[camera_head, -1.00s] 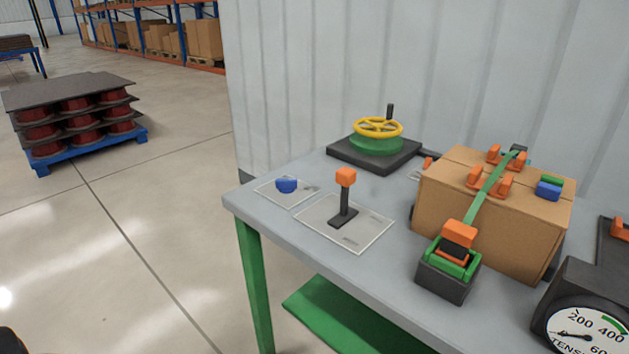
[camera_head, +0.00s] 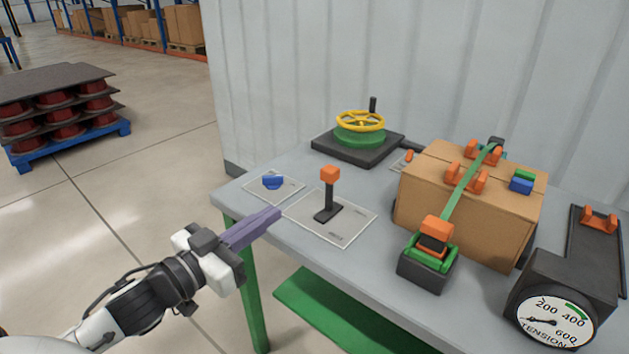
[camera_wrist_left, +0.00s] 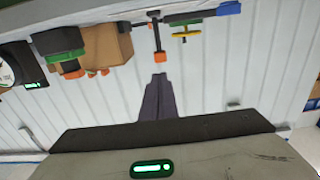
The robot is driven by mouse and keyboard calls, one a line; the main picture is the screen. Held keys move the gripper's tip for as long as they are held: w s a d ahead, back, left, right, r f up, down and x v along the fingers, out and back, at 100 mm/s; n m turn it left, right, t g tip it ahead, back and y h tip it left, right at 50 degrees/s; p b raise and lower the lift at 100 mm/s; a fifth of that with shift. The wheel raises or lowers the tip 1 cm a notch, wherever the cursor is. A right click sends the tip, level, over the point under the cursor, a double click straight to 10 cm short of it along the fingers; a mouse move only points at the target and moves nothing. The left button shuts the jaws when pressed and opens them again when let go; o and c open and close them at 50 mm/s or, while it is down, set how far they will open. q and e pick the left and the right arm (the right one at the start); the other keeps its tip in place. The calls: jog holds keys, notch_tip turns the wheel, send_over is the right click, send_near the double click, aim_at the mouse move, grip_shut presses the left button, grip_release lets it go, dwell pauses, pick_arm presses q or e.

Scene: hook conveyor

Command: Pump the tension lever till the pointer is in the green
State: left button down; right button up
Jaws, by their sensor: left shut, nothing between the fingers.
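A dark lever with an orange knob (camera_head: 330,173) stands upright on a pale plate on the bench; it also shows in the left wrist view (camera_wrist_left: 158,52). My left gripper (camera_head: 277,214), with purple fingers, is shut and empty. Its tips are at the bench's left edge, left of the lever and apart from it. The tension gauge (camera_head: 555,325) at the right has its needle pointing left, below 200, and its green band lies near 400. A green strap (camera_head: 466,186) crosses a cardboard box (camera_head: 472,222) to an orange-and-green ratchet (camera_head: 434,246). My right gripper is not in view.
A yellow handwheel (camera_head: 360,121) on a dark base stands at the back of the bench (camera_head: 350,275). A blue knob (camera_head: 272,181) sits near the left corner. A corrugated wall (camera_head: 400,70) closes off the back. The floor at left is open up to a loaded pallet (camera_head: 65,148).

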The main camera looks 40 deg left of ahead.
pick_arm(q)
jog(key=shift+w+f, duration=0.1)
send_near(325, 178)
jog(key=w, duration=0.6)
jog(key=shift+w+d+p, duration=0.2)
jog(key=shift+d+p, duration=0.15)
jog(key=shift+w, duration=0.15)
dwell(0.4)
